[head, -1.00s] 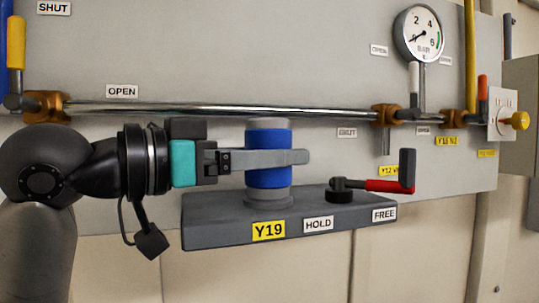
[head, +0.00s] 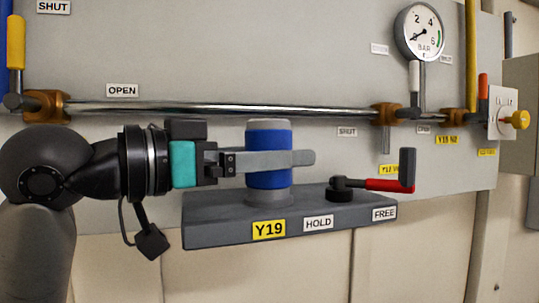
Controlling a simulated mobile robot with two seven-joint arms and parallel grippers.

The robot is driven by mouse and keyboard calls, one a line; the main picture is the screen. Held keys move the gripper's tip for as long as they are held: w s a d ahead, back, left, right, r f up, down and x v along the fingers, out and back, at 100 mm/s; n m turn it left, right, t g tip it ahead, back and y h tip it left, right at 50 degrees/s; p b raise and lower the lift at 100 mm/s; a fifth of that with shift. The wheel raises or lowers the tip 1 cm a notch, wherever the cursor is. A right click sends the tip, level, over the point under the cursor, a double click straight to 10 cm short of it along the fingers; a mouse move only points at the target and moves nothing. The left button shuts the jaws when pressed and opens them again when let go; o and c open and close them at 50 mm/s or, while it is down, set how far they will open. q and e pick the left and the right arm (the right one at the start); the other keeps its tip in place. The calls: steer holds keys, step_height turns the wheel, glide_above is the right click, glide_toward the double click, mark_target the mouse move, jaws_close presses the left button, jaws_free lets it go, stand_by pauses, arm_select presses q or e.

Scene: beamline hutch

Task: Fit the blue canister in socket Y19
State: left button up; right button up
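The blue canister (head: 268,142) stands upright in the round socket (head: 268,198) on the grey block (head: 215,228) labelled Y19 (head: 269,230), its blue band bounded by grey ends. My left gripper (head: 290,159) reaches in from the left at the canister's middle. One finger crosses in front of the canister; the other finger is hidden behind it, so I cannot tell whether they press on it. The red-handled lever (head: 392,185) on the block points right, toward the FREE label (head: 384,214); the HOLD label (head: 318,223) is left of it. My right gripper is out of view.
A metal pipe (head: 230,107) runs across the panel behind the canister, with brass valves (head: 46,106) along it. A pressure gauge (head: 419,32) hangs at upper right. The space below the block is clear.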

arm_select(q)
steer(key=shift+o, duration=0.4)
steer(key=shift+a, duration=0.1)
steer(key=shift+s+a, duration=0.2)
steer(key=shift+a, duration=0.05)
steer(key=b+v, duration=0.4)
steer(key=v, duration=1)
steer(key=shift+a, duration=0.2)
